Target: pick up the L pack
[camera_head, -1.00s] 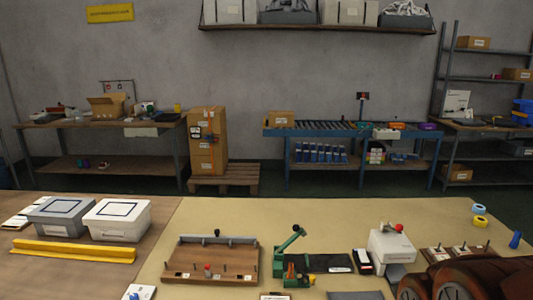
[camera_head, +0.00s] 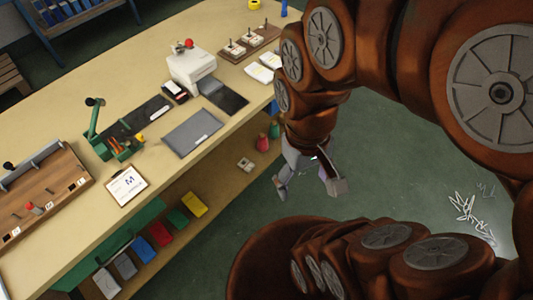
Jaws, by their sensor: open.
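I cannot make out a pack marked L in this view. Two small white packs (camera_head: 265,68) lie at the table's far right edge, below a wooden peg board, and their lettering is too small to read. A white card on a clipboard (camera_head: 126,186) with a letter M lies at the table's front edge. My gripper (camera_head: 309,184) hangs from my brown arm over the green floor, to the right of the table. Its fingers are spread apart with nothing between them.
The long tan table (camera_head: 240,112) runs diagonally and carries a white machine (camera_head: 192,65), a grey mat (camera_head: 192,132), a green hand press (camera_head: 110,140) and a wooden jig (camera_head: 45,190). Below it, a shelf holds several coloured bins (camera_head: 194,204). White scraps (camera_head: 472,215) lie on the floor.

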